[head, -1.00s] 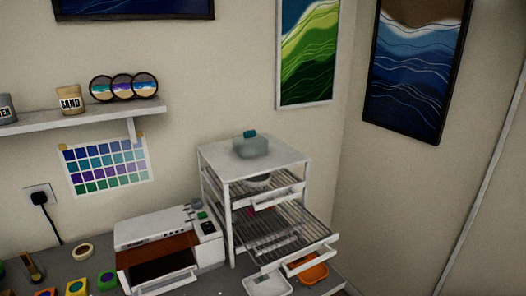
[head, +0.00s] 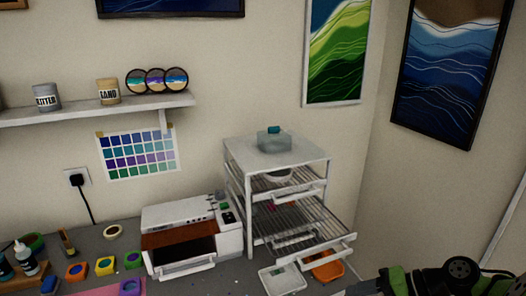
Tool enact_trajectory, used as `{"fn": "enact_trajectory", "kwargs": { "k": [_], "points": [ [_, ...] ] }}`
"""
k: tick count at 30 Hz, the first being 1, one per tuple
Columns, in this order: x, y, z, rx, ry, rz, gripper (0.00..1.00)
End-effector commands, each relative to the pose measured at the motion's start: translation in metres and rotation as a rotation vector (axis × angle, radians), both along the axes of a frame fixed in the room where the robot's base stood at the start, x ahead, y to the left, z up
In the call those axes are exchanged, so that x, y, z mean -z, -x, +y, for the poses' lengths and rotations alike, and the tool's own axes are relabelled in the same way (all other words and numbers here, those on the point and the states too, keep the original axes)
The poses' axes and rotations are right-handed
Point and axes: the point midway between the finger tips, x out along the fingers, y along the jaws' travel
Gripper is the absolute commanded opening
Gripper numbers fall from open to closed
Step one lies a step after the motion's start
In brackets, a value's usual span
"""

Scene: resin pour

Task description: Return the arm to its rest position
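Part of my arm (head: 440,280) shows at the lower right corner of the head view, dark with green parts. My gripper's fingertips cannot be made out, so neither its opening nor anything in it can be told. The visible arm part is in front of and to the right of the white drying rack (head: 290,160), apart from it in the picture.
A white machine (head: 190,222) with an open front stands left of the rack. A white tray (head: 284,279) and an orange tray (head: 328,271) sit by the rack's base. Small coloured pots (head: 105,266) and bottles (head: 26,258) are at the lower left. A shelf (head: 95,110) hangs above.

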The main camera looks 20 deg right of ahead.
Motion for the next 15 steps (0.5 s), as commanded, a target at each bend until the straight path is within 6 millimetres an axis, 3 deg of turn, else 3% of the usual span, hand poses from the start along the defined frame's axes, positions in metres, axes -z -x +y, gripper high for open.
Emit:
{"fn": "enact_trajectory", "kwargs": {
  "k": [3, 7, 12, 15],
  "points": [
    [-0.012, -0.019, 0.054, -0.150, 0.194, 0.119, 0.40],
    [-0.032, -0.019, 0.117, -0.298, 0.470, 0.195, 0.40],
    [-0.064, 0.015, 0.180, -0.412, 0.809, 0.141, 0.40],
    [-0.082, 0.045, 0.201, -0.442, 0.960, 0.042, 0.40]
  ]
}}
